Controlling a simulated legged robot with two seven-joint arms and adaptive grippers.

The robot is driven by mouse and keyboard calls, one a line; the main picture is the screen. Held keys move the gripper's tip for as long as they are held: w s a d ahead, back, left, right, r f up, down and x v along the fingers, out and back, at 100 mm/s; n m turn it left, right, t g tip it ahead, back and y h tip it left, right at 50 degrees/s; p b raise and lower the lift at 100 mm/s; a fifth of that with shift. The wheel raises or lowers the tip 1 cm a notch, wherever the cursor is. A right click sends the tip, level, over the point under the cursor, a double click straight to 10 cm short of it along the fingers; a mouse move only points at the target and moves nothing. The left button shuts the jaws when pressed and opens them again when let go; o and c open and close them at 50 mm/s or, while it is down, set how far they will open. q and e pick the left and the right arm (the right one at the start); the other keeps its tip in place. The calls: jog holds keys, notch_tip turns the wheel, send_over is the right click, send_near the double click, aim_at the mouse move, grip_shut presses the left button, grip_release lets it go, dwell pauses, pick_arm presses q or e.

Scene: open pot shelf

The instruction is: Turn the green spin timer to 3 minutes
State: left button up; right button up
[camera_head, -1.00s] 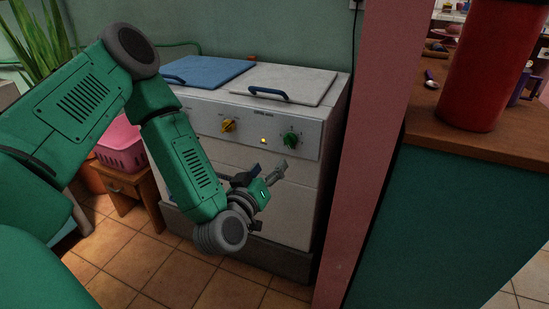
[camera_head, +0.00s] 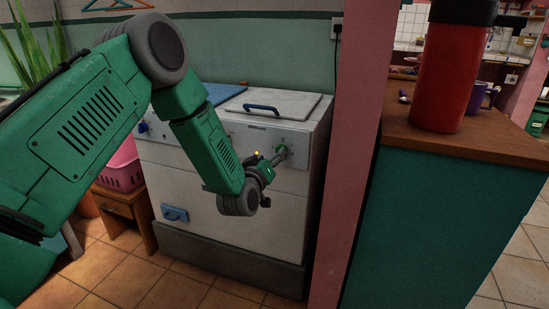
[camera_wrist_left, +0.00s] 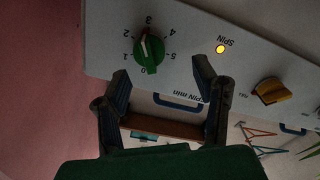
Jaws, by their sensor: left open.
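The green spin timer (camera_head: 281,151) is a round knob on the front panel of a white washing machine. In the left wrist view the green timer (camera_wrist_left: 149,54) sits inside a ring of numbers 0 to 5, with 3 at the top and 0 at the bottom. A white line crosses the knob; I cannot tell which end is its pointer. My left gripper (camera_head: 274,157) is at the panel by the timer. In the left wrist view my left gripper (camera_wrist_left: 161,70) is open and empty, fingers just short of the knob, which lies nearer the left finger. My right gripper is out of view.
A yellow knob (camera_wrist_left: 271,91) and a lit yellow lamp (camera_wrist_left: 220,49) share the panel. A pink post (camera_head: 354,150) stands close on the right, beside a wooden counter (camera_head: 470,141) with a red container (camera_head: 446,80). A pink basket (camera_head: 121,172) is at the left.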

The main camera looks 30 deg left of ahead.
aim_at(277, 151)
pick_arm(q)
jog(key=w, duration=0.1)
jog(key=w+d, duration=0.1)
jog(key=w+r+b, duration=0.1)
jog(key=w, duration=0.1)
jog(key=shift+d, duration=0.15)
jog(key=shift+w+a+f, duration=0.1)
jog(key=shift+a+f, duration=0.15)
jog(key=shift+a, duration=0.3)
jog(key=shift+w+a+f, duration=0.1)
jog(key=shift+a+f, duration=0.1)
jog(key=shift+a, duration=0.3)
jog(key=shift+a+f, duration=0.1)
jog(key=shift+a, duration=0.2)
jog(key=shift+c, duration=0.4)
jog(key=shift+d, duration=0.35)
jog(key=c, duration=0.7)
jog(key=shift+s+d+r, duration=0.1)
jog(key=shift+d+r, duration=0.25)
jog(key=shift+d, duration=0.1)
jog(key=c, duration=0.3)
jog(key=shift+d, duration=0.3)
jog(key=shift+c, duration=0.4)
jog(key=shift+a+f, duration=0.1)
jog(key=shift+a, duration=0.45)
jog(key=shift+d, duration=0.15)
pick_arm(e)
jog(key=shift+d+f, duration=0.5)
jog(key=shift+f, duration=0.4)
